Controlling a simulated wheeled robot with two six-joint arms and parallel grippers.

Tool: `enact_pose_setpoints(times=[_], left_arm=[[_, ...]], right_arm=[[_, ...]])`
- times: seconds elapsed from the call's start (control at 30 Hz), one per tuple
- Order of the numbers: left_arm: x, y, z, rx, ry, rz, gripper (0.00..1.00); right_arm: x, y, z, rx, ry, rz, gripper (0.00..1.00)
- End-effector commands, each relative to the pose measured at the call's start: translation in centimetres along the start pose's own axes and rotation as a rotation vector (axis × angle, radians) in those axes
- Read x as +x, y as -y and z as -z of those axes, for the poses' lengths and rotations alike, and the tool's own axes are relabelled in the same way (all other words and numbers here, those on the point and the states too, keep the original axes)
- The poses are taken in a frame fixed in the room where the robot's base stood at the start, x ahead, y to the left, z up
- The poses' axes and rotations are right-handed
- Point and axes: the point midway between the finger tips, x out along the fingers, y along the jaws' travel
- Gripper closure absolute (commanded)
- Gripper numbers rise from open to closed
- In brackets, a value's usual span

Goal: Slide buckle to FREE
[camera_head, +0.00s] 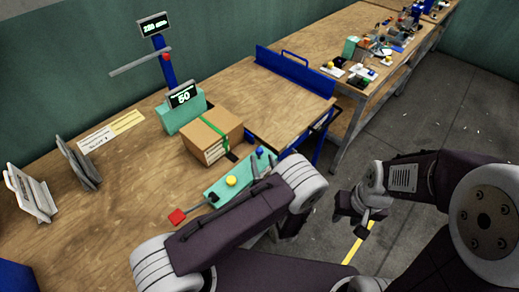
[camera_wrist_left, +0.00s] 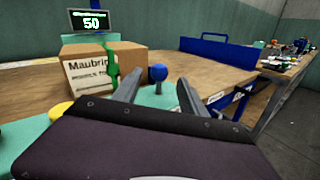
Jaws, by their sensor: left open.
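A green device (camera_head: 222,190) lies on the bench in front of the cardboard box. It bears a blue knob (camera_head: 259,151), a yellow button (camera_head: 231,181) and a red-ended lever (camera_head: 178,216). In the left wrist view the blue knob (camera_wrist_left: 158,73) shows between the two fingers of my left gripper (camera_wrist_left: 157,90), which is open, with a gap on each side. No buckle or FREE marking can be made out. The cardboard box (camera_head: 207,142) has a green strap (camera_head: 208,129) around it. My right gripper (camera_head: 356,216) hangs over the floor, away from the bench; its opening is unclear.
Behind the box stands a green unit (camera_head: 176,117) with a display reading 50. A blue rail (camera_head: 293,72) crosses the bench beyond the box. Grey plates (camera_head: 78,163) stand at left. The bench between them and the device is clear.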

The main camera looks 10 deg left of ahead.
Motion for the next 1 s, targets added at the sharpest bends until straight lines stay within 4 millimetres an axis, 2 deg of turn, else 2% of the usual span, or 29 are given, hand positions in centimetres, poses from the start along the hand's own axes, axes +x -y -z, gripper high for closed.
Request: enact_pose_setpoints(times=[0.1, 0.23, 0.37, 0.57, 0.6, 0.77, 1.0], left_arm=[[2.5, -0.2, -0.1, 0.0, 0.0, -0.005, 0.5], [4.3, -0.1, -0.1, 0.0, 0.0, -0.003, 0.5], [5.1, -0.1, -0.1, 0.001, 0.001, 0.0, 0.5], [5.2, 0.0, 0.0, 0.001, 0.001, 0.0, 0.5], [5.2, 0.0, 0.0, 0.001, 0.001, 0.0, 0.56], [5.1, 0.0, 0.0, 0.001, 0.001, 0.0, 1.0], [5.1, 0.0, 0.0, 0.001, 0.001, 0.0, 1.0]], right_arm=[[-0.5, 0.0, 0.0, 0.0, 0.0, 0.0, 0.64], [-0.7, 0.0, 0.1, 0.0, 0.0, 0.0, 0.64], [-0.7, 0.0, 0.1, 0.0, 0.0, 0.0, 0.64], [-0.7, 0.0, 0.1, 0.0, 0.0, 0.0, 0.64], [-0.7, 0.0, 0.1, 0.0, 0.0, 0.0, 0.64], [-0.7, 0.0, 0.1, 0.0, 0.0, 0.0, 0.64], [-0.7, 0.0, 0.1, 0.0, 0.0, 0.0, 0.64]])
